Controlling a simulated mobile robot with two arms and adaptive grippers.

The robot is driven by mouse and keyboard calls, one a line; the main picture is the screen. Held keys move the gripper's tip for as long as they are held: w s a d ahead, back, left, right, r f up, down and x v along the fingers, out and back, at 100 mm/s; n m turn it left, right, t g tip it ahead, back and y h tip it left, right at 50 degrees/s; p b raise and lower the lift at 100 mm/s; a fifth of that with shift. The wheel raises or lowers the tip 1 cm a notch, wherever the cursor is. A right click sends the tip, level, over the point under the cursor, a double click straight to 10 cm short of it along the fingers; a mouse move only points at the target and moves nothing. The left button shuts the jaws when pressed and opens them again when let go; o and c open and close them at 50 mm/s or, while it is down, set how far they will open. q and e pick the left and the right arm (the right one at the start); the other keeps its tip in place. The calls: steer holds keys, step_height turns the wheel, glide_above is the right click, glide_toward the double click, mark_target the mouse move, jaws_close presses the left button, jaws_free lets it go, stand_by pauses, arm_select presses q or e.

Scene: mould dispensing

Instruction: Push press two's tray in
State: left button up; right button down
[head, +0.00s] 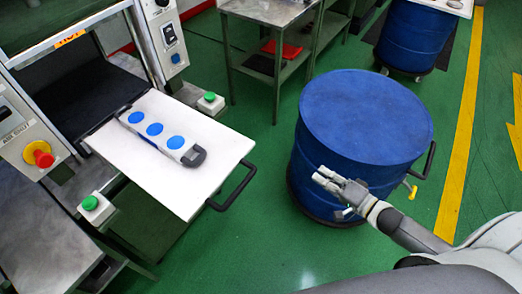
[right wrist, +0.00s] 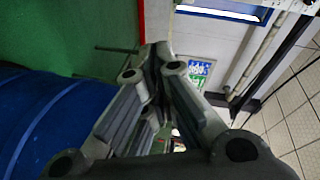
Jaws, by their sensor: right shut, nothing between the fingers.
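Press two's tray (head: 212,183) is a white plate that sticks out of the press at the left of the head view. It has a black handle (head: 232,189) on its front edge. A grey and white mould (head: 155,128) with three blue round spots lies on the tray. My right gripper (head: 322,175) is in front of the blue drum, to the right of the tray and apart from its handle. Its fingers are shut and empty, and they also show in the right wrist view (right wrist: 160,60). My left gripper is not in view.
A blue drum (head: 365,115) stands right of the tray. Green buttons stand on both sides of the tray, and a red knob (head: 38,154) is on the press panel. A grey table (head: 270,12) is behind. Green floor is free between tray and drum.

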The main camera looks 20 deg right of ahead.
steer(key=a+r+y, duration=0.5)
steer(key=a+r, duration=0.1)
steer(key=r, duration=0.2)
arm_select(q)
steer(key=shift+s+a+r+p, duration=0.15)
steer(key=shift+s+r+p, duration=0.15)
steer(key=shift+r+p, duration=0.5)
arm_select(e)
steer(key=f+x, duration=0.1)
steer(key=x, duration=1.2)
steer(key=shift+a+r+m+g, duration=0.2)
steer(key=shift+m+g, duration=0.1)
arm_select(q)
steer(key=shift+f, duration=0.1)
arm_select(e)
steer(key=shift+w+a, duration=0.1)
